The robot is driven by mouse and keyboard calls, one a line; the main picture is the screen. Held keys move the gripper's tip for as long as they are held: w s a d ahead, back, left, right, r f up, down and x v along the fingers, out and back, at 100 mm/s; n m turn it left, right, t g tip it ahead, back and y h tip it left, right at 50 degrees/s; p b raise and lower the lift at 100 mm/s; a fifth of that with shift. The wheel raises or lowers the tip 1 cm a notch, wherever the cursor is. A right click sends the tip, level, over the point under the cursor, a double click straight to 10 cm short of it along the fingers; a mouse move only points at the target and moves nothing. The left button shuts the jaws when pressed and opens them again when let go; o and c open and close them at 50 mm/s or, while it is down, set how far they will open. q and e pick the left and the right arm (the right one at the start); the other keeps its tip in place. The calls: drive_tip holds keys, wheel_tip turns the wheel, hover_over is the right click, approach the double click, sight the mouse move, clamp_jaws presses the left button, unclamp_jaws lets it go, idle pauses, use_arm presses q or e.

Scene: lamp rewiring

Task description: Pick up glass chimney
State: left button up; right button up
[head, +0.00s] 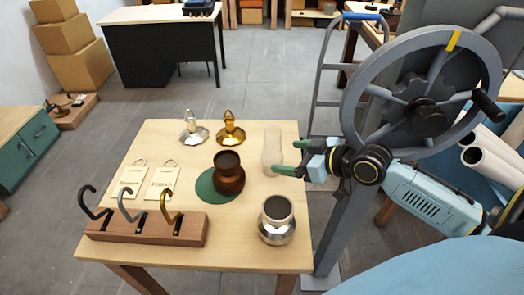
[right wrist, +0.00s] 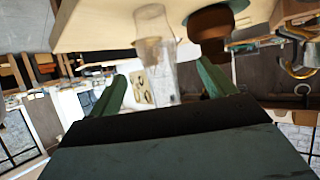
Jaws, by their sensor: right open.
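The glass chimney (head: 272,150) is a clear, pale tube standing upright near the right edge of the wooden table. My right gripper (head: 289,157) is open at its right side, green fingers pointing left towards it. I cannot tell whether they touch it. In the right wrist view the chimney (right wrist: 155,45) appears in the gap between the two fingers (right wrist: 162,75), which hold nothing. My left gripper is not in view.
A brown pot (head: 228,175) stands on a green round mat (head: 205,186) left of the chimney. A silver pot (head: 277,222) stands in front. Silver (head: 189,129) and gold (head: 231,128) fittings stand behind. A hook rack (head: 150,228) and two tags (head: 160,183) are at left.

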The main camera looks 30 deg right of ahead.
sight(272, 155)
drive_tip(key=shift+f+b+x, duration=0.15)
drive_tip(key=shift+b+x, duration=0.05)
drive_tip(key=shift+x, duration=1.6)
drive_tip(key=shift+f+b+x, duration=0.15)
drive_tip(key=shift+x, duration=1.65)
drive_tip(key=shift+s+d, duration=0.15)
drive_tip(key=c, duration=1)
drive_tip(key=shift+c, duration=0.5)
drive_tip(key=shift+r, duration=0.15)
